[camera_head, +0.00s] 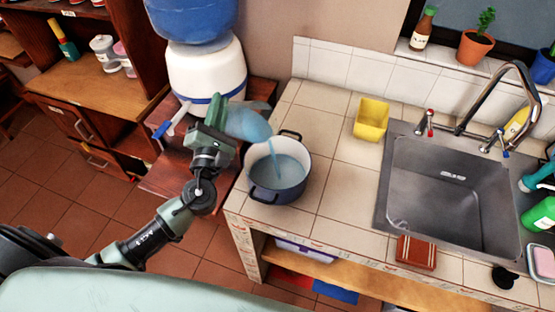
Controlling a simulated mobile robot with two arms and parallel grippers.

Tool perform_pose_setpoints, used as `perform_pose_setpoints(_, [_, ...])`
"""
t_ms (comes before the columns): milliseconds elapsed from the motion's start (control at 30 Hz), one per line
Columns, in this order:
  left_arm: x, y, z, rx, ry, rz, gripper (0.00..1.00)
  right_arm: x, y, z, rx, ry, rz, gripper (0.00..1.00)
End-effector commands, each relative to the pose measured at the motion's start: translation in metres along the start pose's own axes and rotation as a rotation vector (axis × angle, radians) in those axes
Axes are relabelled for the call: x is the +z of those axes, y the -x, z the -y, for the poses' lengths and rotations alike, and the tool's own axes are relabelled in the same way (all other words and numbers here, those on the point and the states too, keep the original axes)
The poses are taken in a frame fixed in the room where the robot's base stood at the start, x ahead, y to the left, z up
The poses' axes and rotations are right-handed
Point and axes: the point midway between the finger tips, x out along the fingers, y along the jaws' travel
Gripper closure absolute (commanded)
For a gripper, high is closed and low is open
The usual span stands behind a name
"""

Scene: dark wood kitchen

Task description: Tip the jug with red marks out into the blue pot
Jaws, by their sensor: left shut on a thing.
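My left gripper (222,118) is shut on the jug (247,123), which looks translucent blue. The jug is tilted to the right above the left rim of the blue pot (268,196). A pale blue stream (274,158) runs from its lip down into the pot. The pot stands upright on the tiled counter at its left end and holds pale blue liquid. Its inside is whitish and it has two dark handles. Red marks on the jug cannot be made out. The gripper hides part of the jug. My right gripper is not in view.
A water dispenser (205,75) stands on a low wooden stand behind my left gripper. A yellow container (371,118) and a steel sink (452,190) with a tall tap are right of the pot. Bare tiles (335,150) lie between pot and sink.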

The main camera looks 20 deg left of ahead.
Motion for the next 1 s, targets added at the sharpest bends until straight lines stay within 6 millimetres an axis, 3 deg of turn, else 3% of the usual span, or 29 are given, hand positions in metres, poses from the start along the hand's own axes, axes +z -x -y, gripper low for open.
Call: perform_pose_setpoints(1000, [0.0067, 0.0000, -0.0040, 0.017, -0.032, 0.024, 1.00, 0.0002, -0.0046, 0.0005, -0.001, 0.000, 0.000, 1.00])
